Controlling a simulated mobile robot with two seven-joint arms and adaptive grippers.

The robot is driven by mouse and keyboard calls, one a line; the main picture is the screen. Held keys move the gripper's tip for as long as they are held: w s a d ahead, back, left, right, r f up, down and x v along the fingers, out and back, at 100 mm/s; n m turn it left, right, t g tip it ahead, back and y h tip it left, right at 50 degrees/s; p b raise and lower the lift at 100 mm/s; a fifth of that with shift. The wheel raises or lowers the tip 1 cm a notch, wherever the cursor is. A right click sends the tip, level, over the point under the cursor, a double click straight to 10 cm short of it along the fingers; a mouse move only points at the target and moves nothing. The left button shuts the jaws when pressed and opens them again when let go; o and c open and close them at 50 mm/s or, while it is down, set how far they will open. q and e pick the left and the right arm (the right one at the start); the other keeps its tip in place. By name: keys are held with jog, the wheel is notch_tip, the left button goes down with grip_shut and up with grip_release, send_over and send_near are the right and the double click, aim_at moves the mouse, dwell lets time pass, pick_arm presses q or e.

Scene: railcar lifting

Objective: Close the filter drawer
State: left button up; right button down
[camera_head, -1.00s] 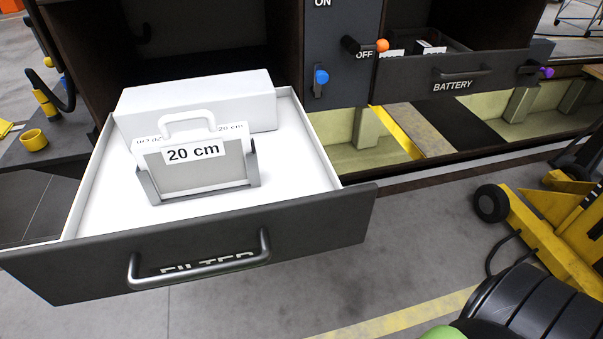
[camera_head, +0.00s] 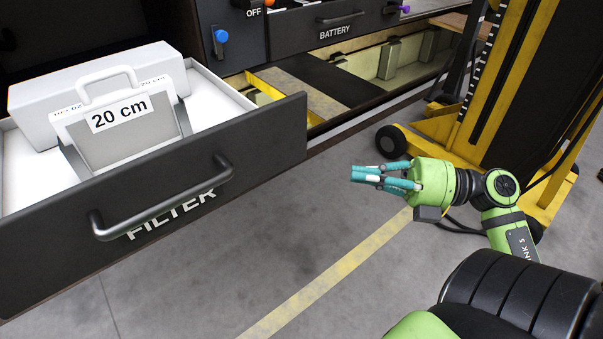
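The filter drawer (camera_head: 262,140) is pulled out at the left, with a dark front, white inside walls and the word FILTER on it. Its grey bar handle (camera_head: 165,197) runs along the front. A filter (camera_head: 125,141) labelled 20 cm, with a white grip, stands in the drawer. My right gripper (camera_head: 360,174) is to the right of the drawer front, apart from it, with its teal fingers pointing left. I cannot tell how far its fingers are spread. It holds nothing that I can see. My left gripper is out of view.
A battery drawer (camera_head: 335,32) sits at the top, right of a dark switch panel with a blue knob (camera_head: 221,37). A yellow wheeled lift (camera_head: 435,127) stands at the right behind my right arm. The grey floor with a yellow line is clear below the gripper.

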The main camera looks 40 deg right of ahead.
jog(key=g+p, duration=0.1)
jog(key=p, duration=0.4)
send_near(265, 160)
jog(key=s+a+x, duration=0.1)
jog(key=x, duration=0.4)
jog(key=shift+w+d+n, duration=0.25)
jog(key=shift+w+n, duration=0.15)
jog(key=shift+w, duration=0.2)
jog(key=shift+w, duration=0.1)
